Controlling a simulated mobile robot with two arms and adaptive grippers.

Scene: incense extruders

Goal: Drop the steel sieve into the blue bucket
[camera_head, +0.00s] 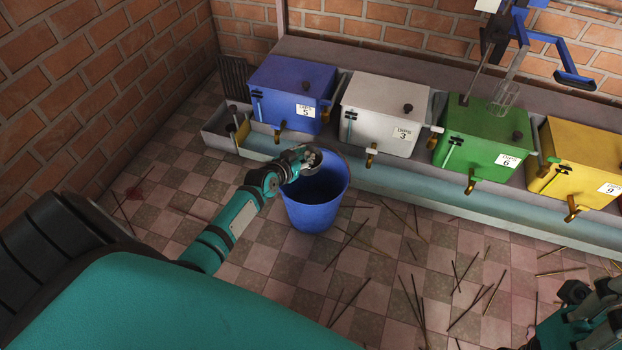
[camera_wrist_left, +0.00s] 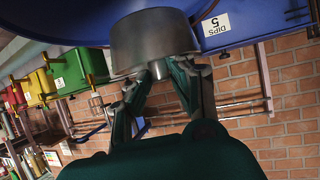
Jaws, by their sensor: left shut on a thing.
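The blue bucket (camera_head: 316,212) stands upright on the tiled floor in front of the row of boxes. My left gripper (camera_head: 300,160) is at the bucket's back left rim. It is shut on the steel sieve (camera_wrist_left: 152,42), a plain grey metal cylinder in the left wrist view. In that view the left fingertips (camera_wrist_left: 160,70) pinch the sieve's edge. In the head view the sieve is small and mostly hidden by the gripper, over the bucket's mouth. My right gripper (camera_head: 598,318) is at the lower right corner, partly cut off; its jaw opening is unclear.
A blue box (camera_head: 290,85), a white box (camera_head: 385,105), a green box (camera_head: 485,130) and a yellow box (camera_head: 580,165) line a ledge behind the bucket. Brown sticks (camera_head: 415,300) lie scattered on the floor. A brick wall (camera_head: 90,75) bounds the left.

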